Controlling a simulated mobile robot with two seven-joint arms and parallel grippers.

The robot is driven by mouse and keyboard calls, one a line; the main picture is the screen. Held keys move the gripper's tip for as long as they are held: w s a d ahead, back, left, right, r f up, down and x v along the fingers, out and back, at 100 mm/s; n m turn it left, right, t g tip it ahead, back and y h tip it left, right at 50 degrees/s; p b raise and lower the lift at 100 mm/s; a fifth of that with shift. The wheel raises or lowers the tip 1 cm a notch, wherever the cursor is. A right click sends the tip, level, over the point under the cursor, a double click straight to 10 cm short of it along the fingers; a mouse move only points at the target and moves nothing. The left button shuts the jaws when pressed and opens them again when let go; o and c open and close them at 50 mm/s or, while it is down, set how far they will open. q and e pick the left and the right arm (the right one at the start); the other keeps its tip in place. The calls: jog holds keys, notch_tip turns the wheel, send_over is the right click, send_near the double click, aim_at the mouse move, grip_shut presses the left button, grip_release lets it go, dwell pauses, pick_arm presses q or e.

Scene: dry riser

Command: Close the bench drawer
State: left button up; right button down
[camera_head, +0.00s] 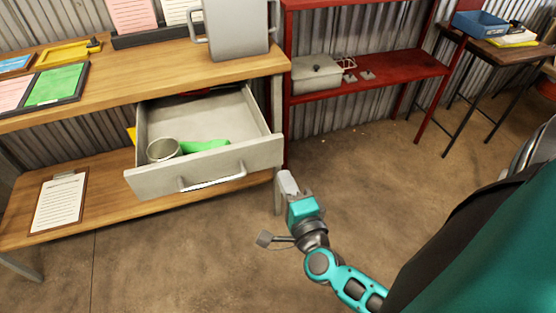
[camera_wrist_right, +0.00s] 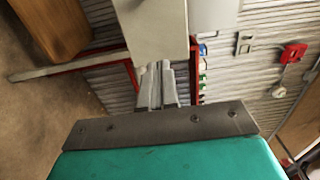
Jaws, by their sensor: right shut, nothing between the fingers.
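The bench drawer (camera_head: 205,165) is pulled well out from under the wooden bench top. It is pale grey with a bar handle (camera_head: 212,182) on its front. A grey cup (camera_head: 163,150) and a green object (camera_head: 205,145) lie inside it. My right gripper (camera_head: 286,182) is shut and empty, just right of the drawer front's right end and apart from the handle. In the right wrist view the shut fingers (camera_wrist_right: 156,82) point at a pale grey panel (camera_wrist_right: 155,28), likely the drawer front; whether they touch it I cannot tell. My left gripper is not in view.
The bench top (camera_head: 130,83) carries a grey bin (camera_head: 236,30), trays and papers. A clipboard (camera_head: 60,203) lies on its lower shelf. A red shelf rack (camera_head: 385,75) with a grey box (camera_head: 316,74) stands right of the bench. The floor in front is clear.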

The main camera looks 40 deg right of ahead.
aim_at(273, 153)
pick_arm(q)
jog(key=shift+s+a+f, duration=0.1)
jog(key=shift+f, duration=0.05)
pick_arm(e)
jog(key=x, duration=0.6)
jog(key=shift+w, duration=0.1)
